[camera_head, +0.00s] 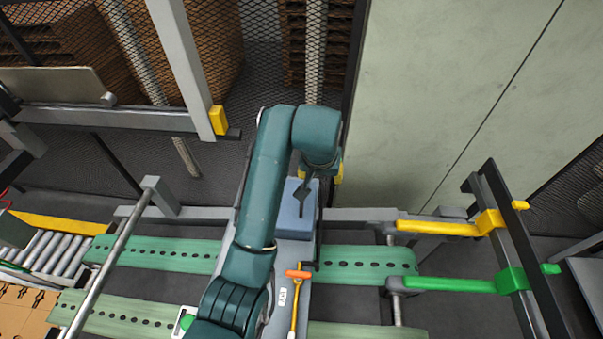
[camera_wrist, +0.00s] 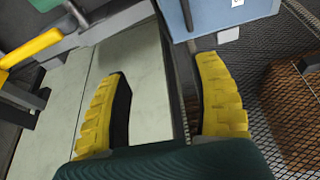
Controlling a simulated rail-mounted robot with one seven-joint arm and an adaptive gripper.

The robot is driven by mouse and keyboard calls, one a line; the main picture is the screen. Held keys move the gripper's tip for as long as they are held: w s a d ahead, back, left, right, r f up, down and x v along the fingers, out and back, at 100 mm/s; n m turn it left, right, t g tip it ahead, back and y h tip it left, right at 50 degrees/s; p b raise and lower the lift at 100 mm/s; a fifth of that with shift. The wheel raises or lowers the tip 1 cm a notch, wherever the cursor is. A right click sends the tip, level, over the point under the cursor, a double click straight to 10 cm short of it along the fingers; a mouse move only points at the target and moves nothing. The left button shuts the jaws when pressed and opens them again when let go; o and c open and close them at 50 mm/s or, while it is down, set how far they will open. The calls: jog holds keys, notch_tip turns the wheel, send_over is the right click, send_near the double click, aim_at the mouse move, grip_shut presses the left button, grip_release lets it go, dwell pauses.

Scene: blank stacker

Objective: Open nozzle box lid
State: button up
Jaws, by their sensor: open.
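A blue box (camera_head: 296,212), which I take to be the nozzle box, stands on a grey surface behind the green conveyor strips in the head view. My arm covers part of it, and I cannot tell the lid from the body. The blue box (camera_wrist: 210,16) also shows at the top of the wrist view, beyond the fingertips. My gripper (camera_wrist: 162,68) is open with its yellow fingers wide apart and nothing between them. In the head view only a bit of yellow finger (camera_head: 339,172) shows behind my wrist, at the far right side of the box.
A pale green panel (camera_head: 460,90) stands right behind my gripper. Mesh fencing (camera_head: 262,60) stands at the back. Yellow (camera_head: 435,228) and green (camera_head: 450,285) bars stick out at the right. An orange-handled tool (camera_head: 297,274) lies in front of the box.

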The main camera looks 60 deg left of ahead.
jog(key=shift+n+g+h, duration=0.5)
jog(key=shift+g+h, duration=0.1)
jog(key=shift+g, duration=0.2)
jog(key=shift+s+a+f, duration=0.5)
jog(key=shift+a+f, duration=0.05)
jog(key=shift+f, duration=0.95)
jog(key=shift+s+a+f, duration=0.55)
jog(key=shift+a+f, duration=0.05)
jog(key=shift+f, duration=0.85)
jog(key=shift+s+a+f, duration=0.5)
jog(key=shift+a+f, duration=0.05)
jog(key=shift+f, duration=0.95)
jog(key=f+b, duration=0.3)
jog(key=shift+w+a+f, duration=0.2)
jog(key=shift+a+f, duration=0.05)
jog(key=shift+f, duration=0.05)
jog(key=shift+r, duration=0.15)
jog(key=c, duration=0.3)
grip_shut()
